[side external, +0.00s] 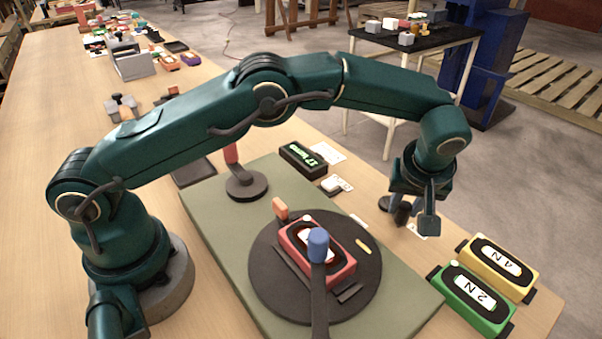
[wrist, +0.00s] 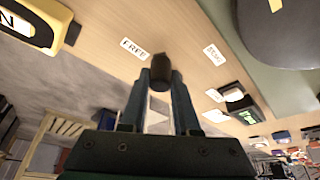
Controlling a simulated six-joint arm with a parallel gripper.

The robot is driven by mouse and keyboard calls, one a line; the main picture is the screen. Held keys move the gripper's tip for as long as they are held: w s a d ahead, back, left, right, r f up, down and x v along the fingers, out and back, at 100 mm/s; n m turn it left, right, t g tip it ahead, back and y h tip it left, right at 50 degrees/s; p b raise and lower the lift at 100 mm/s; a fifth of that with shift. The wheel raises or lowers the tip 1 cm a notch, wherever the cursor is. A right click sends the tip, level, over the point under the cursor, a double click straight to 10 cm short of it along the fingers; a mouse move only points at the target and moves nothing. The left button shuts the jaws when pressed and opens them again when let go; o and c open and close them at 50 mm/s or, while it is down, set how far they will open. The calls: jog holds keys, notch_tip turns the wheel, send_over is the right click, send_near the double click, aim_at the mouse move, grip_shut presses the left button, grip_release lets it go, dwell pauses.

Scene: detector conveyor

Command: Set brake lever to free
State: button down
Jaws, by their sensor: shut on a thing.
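The brake lever is a dark, short handle; in the wrist view its dark knob (wrist: 160,67) sits between my fingertips. In the side view the dark lever (side external: 400,212) stands at the table's right edge, partly hidden by my fingers. My gripper (side external: 415,219) is shut on it, and it also shows in the wrist view (wrist: 160,82). A white FREE label (wrist: 133,47) lies on the wood to the left of the knob, close by. Another white label (wrist: 214,53), too blurred to read, lies farther to the right. The lever's pivot is hard to make out.
A dark turntable (side external: 275,290) on a green mat (side external: 215,220) carries a red box (side external: 343,270), with a blue-tipped arm (side external: 318,245) over it. A green box (side external: 470,298) and yellow box (side external: 500,262) stand right of the lever. A black display (side external: 303,157) stands behind.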

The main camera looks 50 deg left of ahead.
aim_at(407, 205)
jog(key=shift+w+n, duration=0.1)
jog(key=shift+n, duration=0.2)
dwell(0.4)
jog(key=c, duration=0.6)
grip_release()
jog(key=shift+c, duration=0.2)
jog(key=shift+v, duration=2.6)
jog(key=shift+d, duration=0.1)
